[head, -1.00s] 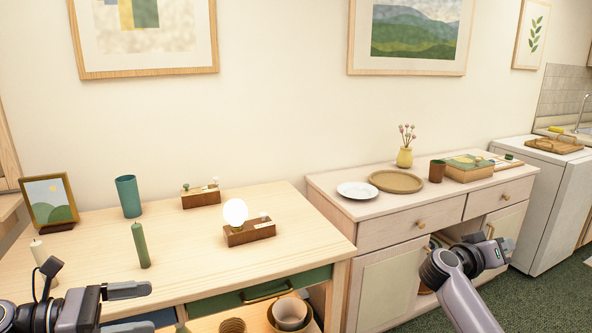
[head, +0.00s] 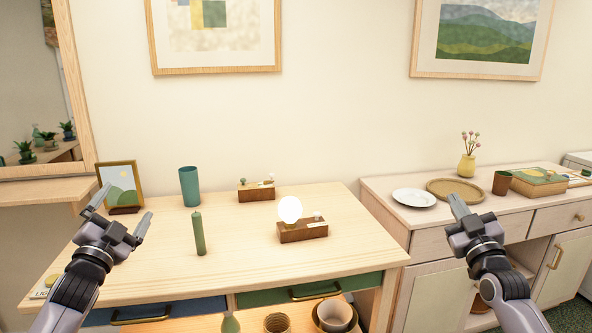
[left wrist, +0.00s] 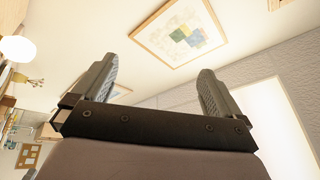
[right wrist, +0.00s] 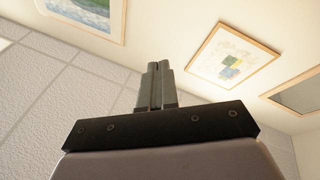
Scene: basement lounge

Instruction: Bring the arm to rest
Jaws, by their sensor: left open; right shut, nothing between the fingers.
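My left gripper (head: 118,212) is raised at the left of the head view, in front of the wooden table's left part. Its two fingers are spread apart with nothing between them; the left wrist view shows the same open fingers (left wrist: 155,92). My right gripper (head: 458,205) is raised in front of the sideboard at the right of the head view. Its fingers are together and hold nothing; the right wrist view shows them closed side by side (right wrist: 156,85). Both arms point upward, and neither gripper visibly touches anything.
The wooden table (head: 250,250) bears a green candle (head: 199,233), a teal cup (head: 189,187), a picture frame (head: 121,186), a lit globe lamp (head: 303,231) and a small wooden block (head: 256,192). The sideboard (head: 385,205) bears a white plate (head: 414,197), a round tray (head: 456,191) and a vase (head: 466,166).

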